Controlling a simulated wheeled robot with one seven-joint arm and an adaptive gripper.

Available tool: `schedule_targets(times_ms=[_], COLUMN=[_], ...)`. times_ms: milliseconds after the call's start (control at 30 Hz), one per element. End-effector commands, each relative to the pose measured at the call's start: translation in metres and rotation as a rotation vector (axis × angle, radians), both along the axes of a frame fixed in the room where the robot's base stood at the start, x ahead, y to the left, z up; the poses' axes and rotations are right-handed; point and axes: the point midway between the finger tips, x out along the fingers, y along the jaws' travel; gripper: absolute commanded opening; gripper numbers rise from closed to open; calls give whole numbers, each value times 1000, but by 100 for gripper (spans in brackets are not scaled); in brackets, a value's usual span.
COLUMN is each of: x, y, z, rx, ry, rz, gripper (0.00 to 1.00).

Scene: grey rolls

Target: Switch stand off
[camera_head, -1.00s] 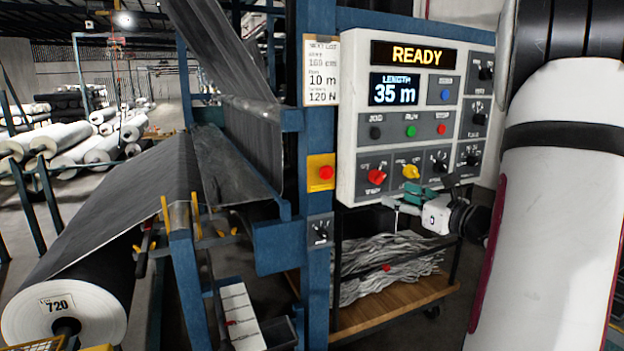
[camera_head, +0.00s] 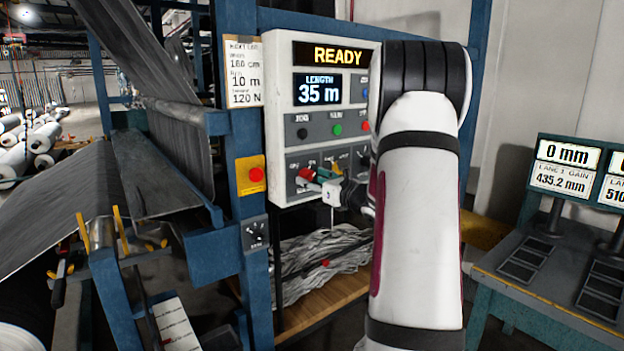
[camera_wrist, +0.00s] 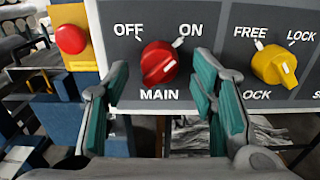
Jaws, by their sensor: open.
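The red MAIN knob (camera_wrist: 159,62) sits on the grey control panel (camera_wrist: 215,30) in the wrist view, below the labels OFF at left and ON at right. In the head view my gripper (camera_head: 324,178) is in front of the panel's lower left, close to the red knob (camera_head: 305,175). The panel's display (camera_head: 335,54) reads READY.
A yellow FREE/LOCK knob (camera_wrist: 274,63) is right of the right finger. A red button (camera_wrist: 71,39) on a yellow plate is at left. A blue frame post (camera_head: 249,130) stands beside the panel. A table with displays (camera_head: 540,262) is at right.

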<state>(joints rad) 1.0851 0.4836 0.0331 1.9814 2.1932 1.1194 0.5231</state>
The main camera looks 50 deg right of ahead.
Motion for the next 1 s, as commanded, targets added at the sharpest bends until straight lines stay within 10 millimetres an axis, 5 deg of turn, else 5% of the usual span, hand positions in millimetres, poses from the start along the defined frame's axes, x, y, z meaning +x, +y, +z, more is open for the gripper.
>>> schedule_targets(times_ms=[433, 667, 1000], x=[11, 11, 12], y=[-3, -3, -2], z=[0, 0, -1], rx=[0, 0, -31], ry=[0, 0, 5], rz=[-1, 0, 0], gripper=[52, 3, 3])
